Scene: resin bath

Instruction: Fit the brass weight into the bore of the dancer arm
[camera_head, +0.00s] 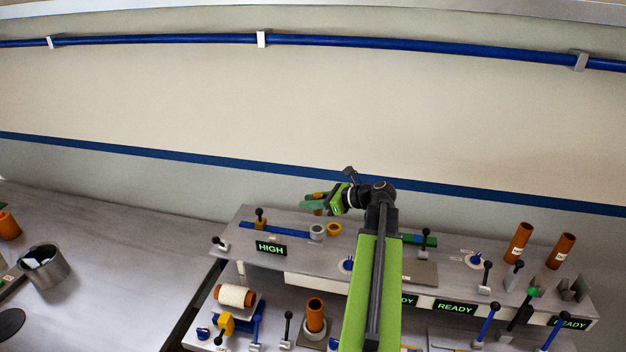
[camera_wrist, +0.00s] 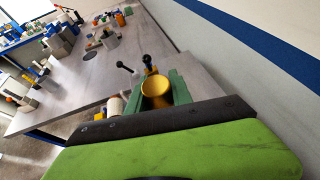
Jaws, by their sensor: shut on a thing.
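My gripper (camera_head: 314,204) is shut on the brass weight (camera_head: 318,211), raised above the back of the raised bench. In the wrist view the weight (camera_wrist: 157,93) shows as a yellow, hollow-looking round piece between the two green fingers. A blue bar (camera_head: 275,229), which looks like the dancer arm, lies along the bench below and left of my gripper. A grey ring (camera_head: 318,231) at its right end looks like the bore, and in the picture it is just below the held weight. The wrist view does not show the bore clearly; the fingers hide what lies below.
A brass-coloured ring (camera_head: 334,229) stands just right of the grey ring. A black-knobbed post (camera_head: 260,218) rises by the blue bar, behind the HIGH sign (camera_head: 271,248). Orange tubes (camera_head: 518,243) stand at the right. The left table (camera_head: 120,255) is mostly clear around a metal cup (camera_head: 45,263).

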